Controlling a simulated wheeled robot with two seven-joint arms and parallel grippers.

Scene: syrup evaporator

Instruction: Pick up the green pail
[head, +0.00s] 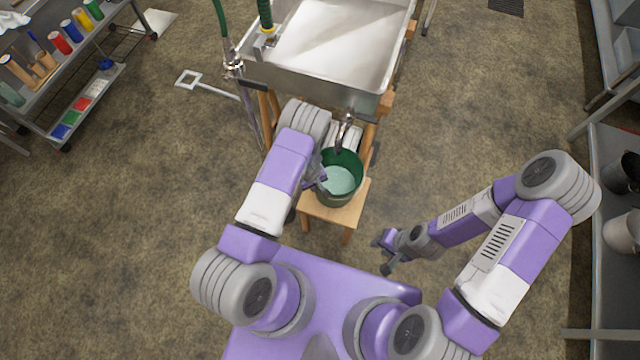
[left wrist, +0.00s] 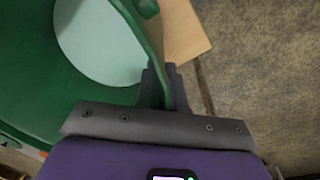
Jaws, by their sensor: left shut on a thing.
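The green pail (head: 340,199) stands upright on a small wooden stool (head: 352,214), beneath the metal spout (head: 343,131). Its inside shows a pale green surface; I cannot tell whether it is liquid or the bottom. My left gripper (head: 320,181) is at the pail's left side, shut on its wall. In the left wrist view, the fingers (left wrist: 162,88) straddle the rim of the pail (left wrist: 140,30). Part of the pail is hidden by the left wrist. My right gripper (head: 382,256) is open and empty, out over the floor, right of and nearer than the stool.
A large steel pan (head: 325,45) on a wooden frame stands behind the pail. A green hose (head: 222,30) hangs at its left. A shelf cart (head: 75,75) with coloured containers is at the far left. Grey shelves (head: 610,165) stand at the right.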

